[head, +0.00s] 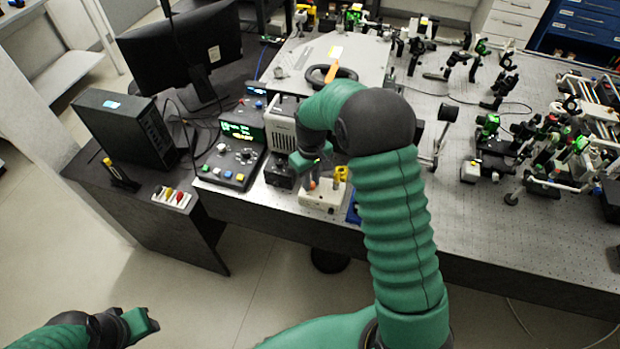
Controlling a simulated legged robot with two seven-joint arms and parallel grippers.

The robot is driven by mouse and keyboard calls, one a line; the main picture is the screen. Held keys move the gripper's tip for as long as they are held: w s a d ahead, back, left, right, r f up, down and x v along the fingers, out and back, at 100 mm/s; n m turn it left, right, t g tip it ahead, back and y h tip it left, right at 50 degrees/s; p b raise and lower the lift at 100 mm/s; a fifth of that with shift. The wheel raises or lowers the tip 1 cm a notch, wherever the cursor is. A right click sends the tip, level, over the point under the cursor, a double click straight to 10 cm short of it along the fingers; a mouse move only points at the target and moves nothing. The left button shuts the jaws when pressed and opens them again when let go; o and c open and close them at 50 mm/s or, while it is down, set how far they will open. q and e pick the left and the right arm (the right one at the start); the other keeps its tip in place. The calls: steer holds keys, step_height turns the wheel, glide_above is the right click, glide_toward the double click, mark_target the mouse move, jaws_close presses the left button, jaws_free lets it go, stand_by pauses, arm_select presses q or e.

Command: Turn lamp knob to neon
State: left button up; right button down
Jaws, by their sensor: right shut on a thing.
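My right arm reaches across the bench's front edge, and its green gripper (308,167) points down at a small beige box (322,198) by that edge. The right gripper looks closed on a small part there, which I take to be the lamp knob; the fingers hide it and its setting cannot be read. A small orange-red part (312,185) shows just below the fingers. A small black box (280,174) stands just left of the beige box. My left gripper (140,324) is at the lower left, away from the bench; its finger gap is unclear.
A control box with a lit display (240,150) stands left of the gripper, with a vented pale box (283,122) behind. A monitor (196,45) and black computer case (127,127) are further left. Optics (490,127) fill the right bench. Floor in front is clear.

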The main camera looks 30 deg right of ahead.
mark_target(312, 183)
steer(key=shift+s+f, duration=0.25)
steer(key=shift+s, duration=0.05)
steer(key=c, duration=1.3)
jaws_free()
steer(key=shift+r, duration=0.1)
steer(key=shift+w+d, duration=0.1)
steer(key=shift+w+r, duration=0.1)
steer(key=shift+r, duration=0.15)
step_height(312, 183, up, 16)
steer(key=shift+r+b, duration=0.15)
steer(key=shift+b, duration=0.3)
